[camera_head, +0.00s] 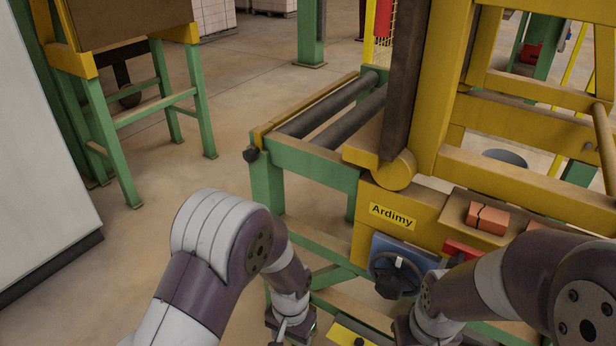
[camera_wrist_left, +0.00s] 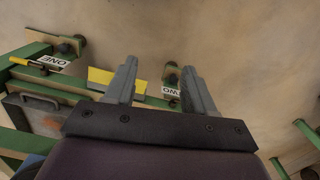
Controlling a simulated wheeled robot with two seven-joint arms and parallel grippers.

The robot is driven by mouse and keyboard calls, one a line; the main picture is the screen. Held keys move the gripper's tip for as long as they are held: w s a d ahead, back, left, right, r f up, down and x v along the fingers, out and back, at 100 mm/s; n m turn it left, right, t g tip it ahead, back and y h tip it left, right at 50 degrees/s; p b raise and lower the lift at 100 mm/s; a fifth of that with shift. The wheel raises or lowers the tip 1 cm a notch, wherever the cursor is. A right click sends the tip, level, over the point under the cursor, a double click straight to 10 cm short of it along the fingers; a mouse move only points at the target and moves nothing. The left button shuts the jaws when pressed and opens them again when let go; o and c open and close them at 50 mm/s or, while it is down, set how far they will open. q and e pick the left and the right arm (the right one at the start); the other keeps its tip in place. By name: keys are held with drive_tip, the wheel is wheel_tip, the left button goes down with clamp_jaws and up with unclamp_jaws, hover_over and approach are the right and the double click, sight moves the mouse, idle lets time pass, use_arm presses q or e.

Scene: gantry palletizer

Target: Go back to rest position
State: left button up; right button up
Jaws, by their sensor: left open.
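My left arm reaches forward at the lower middle of the head view, with the left gripper (camera_head: 290,328) low at the bottom edge, beside the green frame. In the left wrist view the left gripper (camera_wrist_left: 160,68) has its two grey fingers wide apart with nothing held between them. A yellow plate (camera_wrist_left: 115,82) shows behind the fingers. My right arm comes in from the right in front of the yellow machine (camera_head: 400,205). The dark base of the right gripper (camera_head: 404,330) shows at the bottom edge; its fingers are hidden or cut off.
The green roller frame (camera_head: 310,165) and a blue panel with a black handwheel (camera_head: 393,274) stand close to both wrists. A white cabinet (camera_head: 40,150) stands left; open floor (camera_head: 140,240) lies between.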

use_arm(q)
drive_tip(key=s+a+r+n+t, duration=0.1)
drive_tip(key=s+a+r+n, duration=0.3)
drive_tip(key=s+a+r, duration=0.75)
drive_tip(key=w+a+r+p, duration=0.1)
drive_tip(key=r+p, duration=1.3)
drive_tip(key=r, duration=0.1)
drive_tip(key=w+a+r+n+t+p, duration=0.1)
drive_tip(key=a+r+p, duration=0.1)
drive_tip(key=r+p, duration=1.2)
drive_tip(key=shift+w+a+r+p, duration=0.2)
drive_tip(key=shift+r+p, duration=0.1)
drive_tip(key=shift+r, duration=0.35)
